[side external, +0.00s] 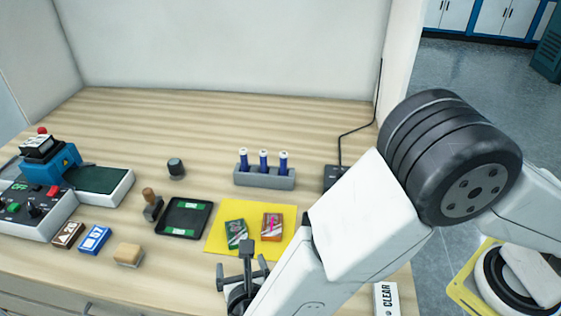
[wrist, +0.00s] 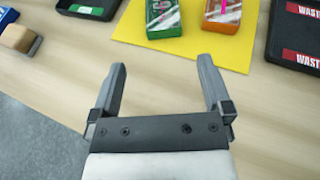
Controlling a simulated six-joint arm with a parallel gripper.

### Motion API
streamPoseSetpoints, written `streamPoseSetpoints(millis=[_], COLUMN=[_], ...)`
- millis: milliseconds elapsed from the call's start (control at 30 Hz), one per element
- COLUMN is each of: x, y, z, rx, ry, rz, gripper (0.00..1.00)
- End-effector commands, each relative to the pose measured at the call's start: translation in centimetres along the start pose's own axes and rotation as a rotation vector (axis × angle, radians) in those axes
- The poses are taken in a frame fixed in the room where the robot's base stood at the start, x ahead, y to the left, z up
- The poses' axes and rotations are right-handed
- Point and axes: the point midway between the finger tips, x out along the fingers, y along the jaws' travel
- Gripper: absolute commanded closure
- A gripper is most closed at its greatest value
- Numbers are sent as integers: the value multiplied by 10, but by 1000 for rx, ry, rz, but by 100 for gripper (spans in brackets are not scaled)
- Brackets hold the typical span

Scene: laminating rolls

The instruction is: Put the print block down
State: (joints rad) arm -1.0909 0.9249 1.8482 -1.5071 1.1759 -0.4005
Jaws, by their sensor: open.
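My gripper (side external: 243,270) is open and empty above the front of the table. In the wrist view its fingers (wrist: 162,75) are spread with only bare wood between them. A green printed block (side external: 236,233) and an orange printed block (side external: 271,226) lie apart on a yellow sheet (side external: 225,211), beyond the fingertips. The green block (wrist: 163,17) and orange block (wrist: 222,14) are cut off at the top of the wrist view. A brown block (side external: 68,235) and a blue block (side external: 95,240) with white prints lie at the left. I cannot tell which one is the print block.
A tan block (side external: 128,254), a wooden-handled stamp (side external: 152,204) and a black tray (side external: 183,217) stand left of the sheet. A grey rack (side external: 265,177) holds blue bottles behind it. A WASTE-labelled black tray (wrist: 284,39) is at the right. A blue machine (side external: 52,165) stands far left.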

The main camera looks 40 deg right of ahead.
Motion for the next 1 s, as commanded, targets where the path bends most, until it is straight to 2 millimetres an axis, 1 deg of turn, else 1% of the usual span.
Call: streamPoseSetpoints(millis=[300, 567, 667, 1000], x=[23, 27, 32, 69], y=[-1, -1, -2, -5], z=[0, 0, 1, 2], rx=[2, 3, 2, 3], ry=[3, 3, 2, 4], rz=[-4, -3, -4, -6], gripper=[0, 0, 0, 0])
